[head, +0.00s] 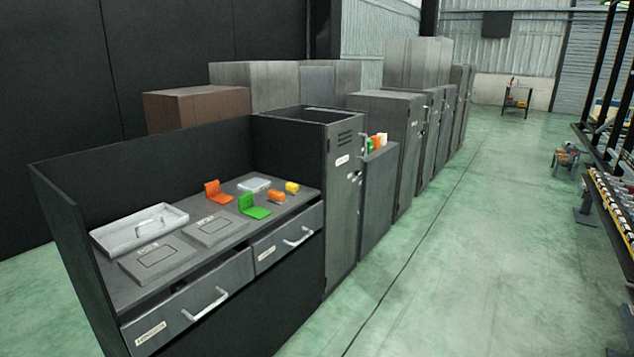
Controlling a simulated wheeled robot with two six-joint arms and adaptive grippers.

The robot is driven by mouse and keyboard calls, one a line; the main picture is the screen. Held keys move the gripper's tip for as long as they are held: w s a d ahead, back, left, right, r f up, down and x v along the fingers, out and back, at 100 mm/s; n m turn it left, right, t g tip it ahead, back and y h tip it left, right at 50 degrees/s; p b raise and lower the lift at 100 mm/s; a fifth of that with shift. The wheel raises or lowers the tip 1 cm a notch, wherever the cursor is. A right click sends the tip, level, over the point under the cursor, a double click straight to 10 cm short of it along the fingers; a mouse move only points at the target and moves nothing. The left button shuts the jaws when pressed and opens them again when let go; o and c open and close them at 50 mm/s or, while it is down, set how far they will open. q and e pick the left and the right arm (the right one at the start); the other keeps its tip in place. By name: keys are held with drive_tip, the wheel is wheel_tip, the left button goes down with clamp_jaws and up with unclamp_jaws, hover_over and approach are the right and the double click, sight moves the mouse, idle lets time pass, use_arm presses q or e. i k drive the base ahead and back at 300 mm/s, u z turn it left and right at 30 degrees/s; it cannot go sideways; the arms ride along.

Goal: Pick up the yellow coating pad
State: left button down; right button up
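The yellow coating pad (292,187) is a small yellow block on the grey workbench top (178,291), near its right end beside the dark cabinet. A small orange block (276,196) lies just in front of it and to the left. Neither of my grippers shows in the head view, and nothing is seen touching the yellow pad.
A green bracket (254,206), an orange bracket (217,192), a small pale tray (253,185) and a larger grey tray (140,229) share the bench. A dark cabinet (341,210) stands at its right end. Open green floor (440,270) lies to the right.

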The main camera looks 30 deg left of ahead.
sight(292, 189)
drive_tip(key=u, duration=0.05)
drive_tip(key=i, duration=1.55)
drive_tip(key=u, duration=0.8)
drive_tip(key=i, duration=0.9)
drive_tip(key=u, duration=0.75)
